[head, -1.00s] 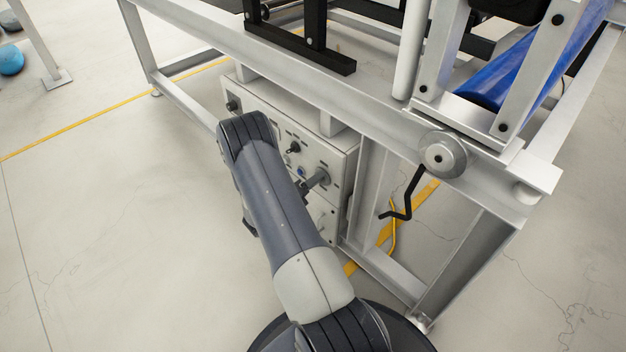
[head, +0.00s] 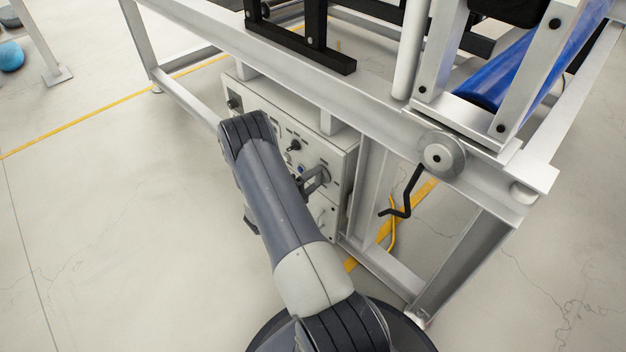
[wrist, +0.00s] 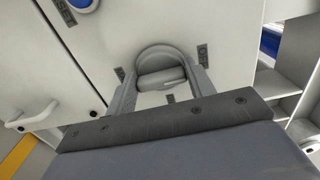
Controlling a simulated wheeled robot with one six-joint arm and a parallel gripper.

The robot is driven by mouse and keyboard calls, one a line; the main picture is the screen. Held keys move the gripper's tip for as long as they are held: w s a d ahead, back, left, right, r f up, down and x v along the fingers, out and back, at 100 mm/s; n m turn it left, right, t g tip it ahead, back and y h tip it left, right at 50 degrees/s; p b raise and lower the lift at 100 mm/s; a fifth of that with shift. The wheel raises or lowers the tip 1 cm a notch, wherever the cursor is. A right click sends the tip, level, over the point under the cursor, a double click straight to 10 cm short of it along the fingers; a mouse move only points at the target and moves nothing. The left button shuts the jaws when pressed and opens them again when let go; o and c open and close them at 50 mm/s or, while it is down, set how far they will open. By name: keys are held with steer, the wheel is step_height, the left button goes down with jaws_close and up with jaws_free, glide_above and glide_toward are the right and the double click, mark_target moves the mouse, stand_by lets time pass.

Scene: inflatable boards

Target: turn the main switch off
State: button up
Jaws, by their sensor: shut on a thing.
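The main switch, a grey rotary knob with a round base (wrist: 160,58), is on the pale front panel of a control cabinet. In the wrist view my gripper (wrist: 163,78) has one finger on each side of its handle and is shut on it. Small dark labels surround the knob. In the head view the switch (head: 321,175) shows at the right part of the panel, beside the end of my arm, and my gripper (head: 308,184) is partly hidden. The handle's exact angle is hard to tell.
The cabinet (head: 340,160) sits under a grey metal frame (head: 370,112). Its panel also carries a black knob (head: 293,146) and a blue button (head: 301,169). A black crank (head: 405,195) hangs at the right. The floor (head: 120,220) to the left is clear.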

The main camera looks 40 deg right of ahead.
steer(key=o, duration=1)
steer(key=shift+a, duration=0.1)
steer(key=a, duration=0.3)
steer(key=a+p, duration=0.1)
steer(key=a, duration=0.3)
steer(key=a+p, duration=0.1)
steer(key=a, duration=0.2)
steer(key=shift+s+a, duration=0.35)
steer(key=shift+s, duration=0.05)
steer(key=shift+d, duration=0.1)
steer(key=d, duration=0.3)
steer(key=d+b, duration=0.1)
steer(key=d, duration=0.3)
steer(key=w+d+b, duration=0.1)
steer(key=d, duration=0.2)
steer(key=shift+d, duration=0.35)
